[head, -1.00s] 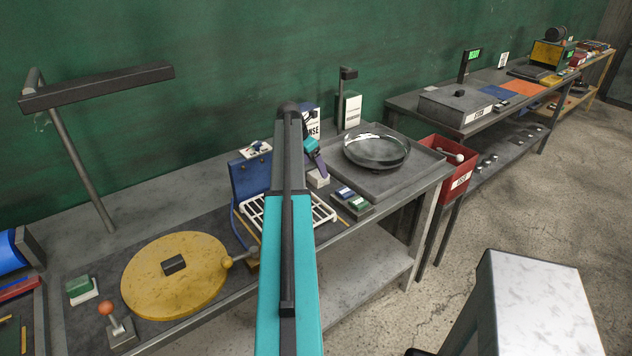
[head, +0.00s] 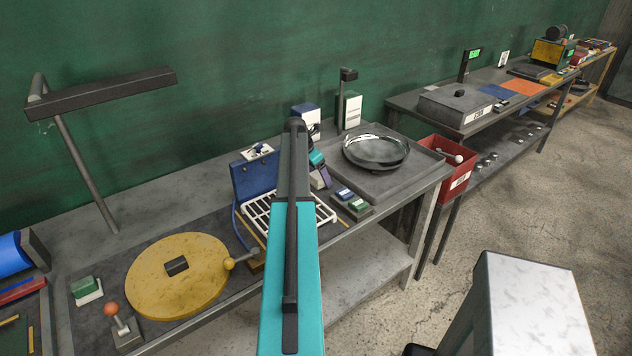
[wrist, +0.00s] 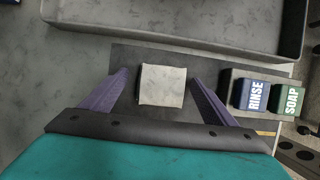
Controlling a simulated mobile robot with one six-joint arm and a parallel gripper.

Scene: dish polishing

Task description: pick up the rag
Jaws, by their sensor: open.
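The rag looks like a pale grey, folded square block (wrist: 162,86) on a dark mat in the wrist view. My gripper (wrist: 160,76) is open, with one purple finger on each side of the rag and a gap on both sides. In the head view my gripper (head: 320,174) is low over the bench beside the white rack, and it and my arm mostly hide the rag. I cannot tell the exact height of the fingertips over the mat.
RINSE (wrist: 254,96) and SOAP (wrist: 288,100) blocks sit close to the right finger. A grey tray (head: 400,186) holding a shiny dish (head: 376,151) lies just behind. A white rack (head: 262,214) and yellow turntable (head: 150,285) are to the left.

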